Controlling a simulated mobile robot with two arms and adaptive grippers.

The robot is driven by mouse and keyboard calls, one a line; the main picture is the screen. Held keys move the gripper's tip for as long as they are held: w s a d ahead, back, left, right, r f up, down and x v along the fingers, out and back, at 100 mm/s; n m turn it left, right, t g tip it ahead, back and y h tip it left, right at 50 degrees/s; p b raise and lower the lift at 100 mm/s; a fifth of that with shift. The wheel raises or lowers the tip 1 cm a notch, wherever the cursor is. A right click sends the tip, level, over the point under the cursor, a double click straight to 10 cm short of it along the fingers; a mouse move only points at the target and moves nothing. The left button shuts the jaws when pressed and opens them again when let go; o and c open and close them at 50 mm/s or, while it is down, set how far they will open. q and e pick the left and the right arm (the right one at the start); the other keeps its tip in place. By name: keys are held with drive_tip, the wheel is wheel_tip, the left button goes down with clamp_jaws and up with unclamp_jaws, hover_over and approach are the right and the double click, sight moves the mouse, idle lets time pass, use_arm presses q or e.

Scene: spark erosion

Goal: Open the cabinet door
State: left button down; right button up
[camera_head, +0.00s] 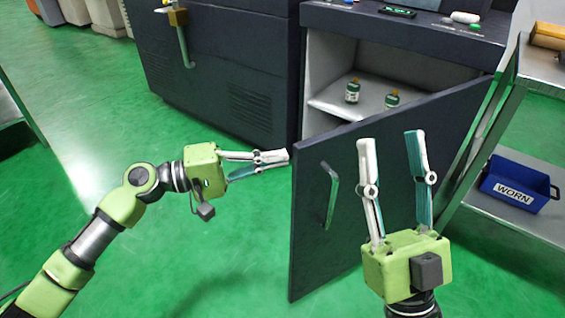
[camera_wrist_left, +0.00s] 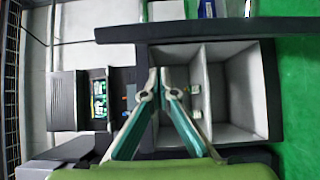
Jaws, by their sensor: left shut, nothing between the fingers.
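The dark cabinet door (camera_head: 352,215) stands swung out, hinged toward the right, with a bare metal handle (camera_head: 331,195) on its outer face. Behind it the grey cabinet interior (camera_head: 331,68) is exposed; its compartments also show in the left wrist view (camera_wrist_left: 240,90). My left gripper (camera_head: 288,157) is shut and empty, its tips at the door's free upper left corner; I cannot tell whether they touch it. Its joined fingertips also show in the left wrist view (camera_wrist_left: 161,72), over the cabinet opening. My right gripper (camera_head: 389,137) is open and empty, in front of the door, pointing up.
A blue bin marked WORN (camera_head: 515,184) sits on a metal rack at the right. Green floor left of the door is clear.

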use_arm(q)
drive_tip(key=shift+s+d+p, duration=0.35)
drive_tip(key=shift+s+d, duration=0.05)
drive_tip(key=shift+s, duration=0.35)
drive_tip(key=shift+s+d+p, duration=0.3)
drive_tip(key=shift+s+d, duration=0.05)
drive_tip(key=shift+s, duration=0.35)
use_arm(e)
drive_tip(key=w+f+g+h, duration=0.1)
drive_tip(key=w+f+g, duration=0.3)
drive_tip(key=w+f, duration=0.1)
drive_tip(key=shift+w+a+f+h, duration=0.15)
drive_tip(key=shift+a+f+h, duration=0.2)
drive_tip(key=shift+f, duration=0.2)
